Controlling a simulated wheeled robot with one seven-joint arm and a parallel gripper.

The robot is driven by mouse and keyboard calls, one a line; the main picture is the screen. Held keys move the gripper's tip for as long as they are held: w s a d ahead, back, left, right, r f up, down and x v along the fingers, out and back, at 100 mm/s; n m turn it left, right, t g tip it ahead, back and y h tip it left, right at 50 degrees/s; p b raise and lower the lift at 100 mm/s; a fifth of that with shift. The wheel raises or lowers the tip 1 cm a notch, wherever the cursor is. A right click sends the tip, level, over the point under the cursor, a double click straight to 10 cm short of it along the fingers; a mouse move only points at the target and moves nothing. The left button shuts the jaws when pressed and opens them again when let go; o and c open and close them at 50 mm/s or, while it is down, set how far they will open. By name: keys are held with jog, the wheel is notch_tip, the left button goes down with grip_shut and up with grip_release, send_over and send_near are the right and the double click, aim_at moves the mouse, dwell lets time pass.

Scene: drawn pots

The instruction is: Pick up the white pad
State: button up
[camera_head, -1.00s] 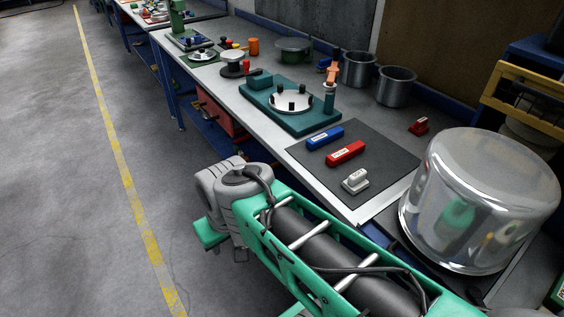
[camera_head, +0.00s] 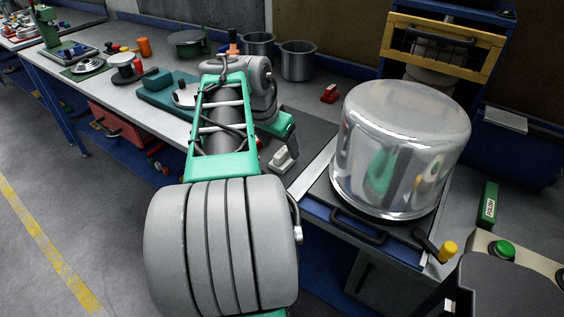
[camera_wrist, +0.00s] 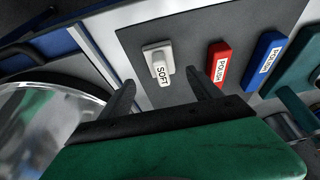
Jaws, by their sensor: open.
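The white pad (camera_head: 282,159) is a small block with a raised grip and lies on the dark mat (camera_head: 304,135) on the workbench. In the wrist view the white pad (camera_wrist: 159,62) carries the label "SOFT" and lies on the mat beyond the fingertips, towards the left finger. My gripper (camera_wrist: 162,92) is open with nothing between its two dark fingers. In the head view my gripper (camera_head: 290,136) is just above the pad, partly hidden by my own arm.
A red block (camera_wrist: 219,63) and a blue block (camera_wrist: 265,60) labelled "POLISH" lie right of the pad in the wrist view. A clear dome (camera_head: 401,150) stands close by on the right. A small red item (camera_head: 329,93) and metal pots (camera_head: 298,61) are behind.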

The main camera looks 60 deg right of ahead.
aim_at(282, 151)
jog(key=x, duration=0.5)
jog(key=shift+w+d+f, duration=0.1)
jog(key=shift+f, duration=0.2)
jog(key=shift+c, duration=0.2)
jog(key=c, duration=1.4)
jog(key=shift+r, duration=0.15)
jog(key=shift+c, duration=0.2)
jog(key=shift+r, duration=0.3)
notch_tip(282, 151, up, 3)
jog(key=shift+f, duration=0.15)
jog(key=s+a+r, duration=0.8)
jog(key=a+r, duration=0.1)
jog(key=a, duration=0.2)
jog(key=shift+s+r+p, duration=0.2)
jog(key=shift+r+p, duration=0.05)
jog(key=shift+p, duration=0.15)
